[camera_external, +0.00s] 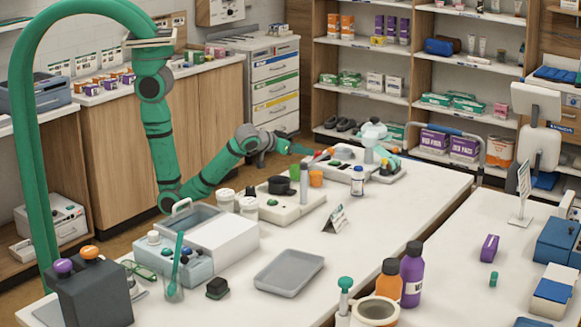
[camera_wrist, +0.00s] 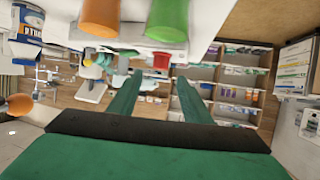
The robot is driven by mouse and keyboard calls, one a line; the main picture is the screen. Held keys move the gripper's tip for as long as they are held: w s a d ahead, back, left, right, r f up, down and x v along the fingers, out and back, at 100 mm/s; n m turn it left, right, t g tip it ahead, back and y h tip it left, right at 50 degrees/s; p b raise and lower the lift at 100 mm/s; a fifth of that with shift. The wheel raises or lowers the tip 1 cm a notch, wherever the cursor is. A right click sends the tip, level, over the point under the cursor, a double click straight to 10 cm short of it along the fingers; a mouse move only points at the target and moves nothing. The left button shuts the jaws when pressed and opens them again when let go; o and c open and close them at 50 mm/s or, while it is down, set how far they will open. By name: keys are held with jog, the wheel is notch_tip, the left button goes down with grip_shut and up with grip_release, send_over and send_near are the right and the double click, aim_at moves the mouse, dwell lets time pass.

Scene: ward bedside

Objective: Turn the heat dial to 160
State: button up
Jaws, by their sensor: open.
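My gripper (camera_external: 303,150) reaches in from the left over the far edge of the long white counter. In the wrist view its two green fingers (camera_wrist: 160,80) are spread apart with nothing held between them. A red knob-like part (camera_wrist: 161,60) lies just beyond the fingertips, roughly in line with the gap; I cannot tell whether a finger touches it. A red part (camera_external: 319,155) also shows by the gripper in the external view, on or beside a pale appliance (camera_external: 345,172). No dial scale or 160 mark is legible, so I cannot tell which part is the heat dial.
A green cylinder (camera_wrist: 167,20) and an orange one (camera_wrist: 98,15) stand close to the fingers. A white bottle (camera_external: 357,181) and a black-topped device (camera_external: 282,188) are nearby.

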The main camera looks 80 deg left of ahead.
aim_at(318, 152)
jog(key=x, duration=0.9)
jog(key=shift+a, duration=0.1)
jog(key=c, duration=1)
